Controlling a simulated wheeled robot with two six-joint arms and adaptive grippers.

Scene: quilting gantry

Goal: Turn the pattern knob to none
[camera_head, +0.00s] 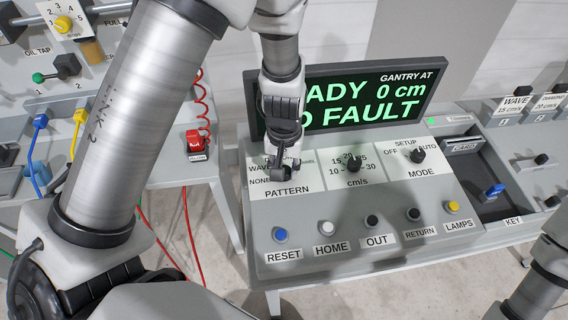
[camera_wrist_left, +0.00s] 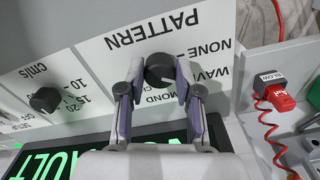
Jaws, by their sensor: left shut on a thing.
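The black pattern knob (camera_wrist_left: 159,70) sits on a white label plate (camera_wrist_left: 118,50) marked NONE, WAVE and DIAMOND, upside down in the left wrist view. My left gripper (camera_wrist_left: 160,82) has a finger on each side of the knob and is shut on it. A small light mark shows on the knob, but I cannot clearly tell which label it points at. In the head view my left gripper (camera_head: 283,166) comes down over the PATTERN plate (camera_head: 292,188) and mostly hides the knob. My right gripper is out of the picture.
A speed knob (camera_head: 353,165) and a mode knob (camera_head: 417,155) stand to the right. Several push buttons line the console's front, including a blue one (camera_head: 280,235). The screen (camera_head: 385,103) rises close behind my gripper. A red tag on a coiled cord (camera_head: 195,142) is at left.

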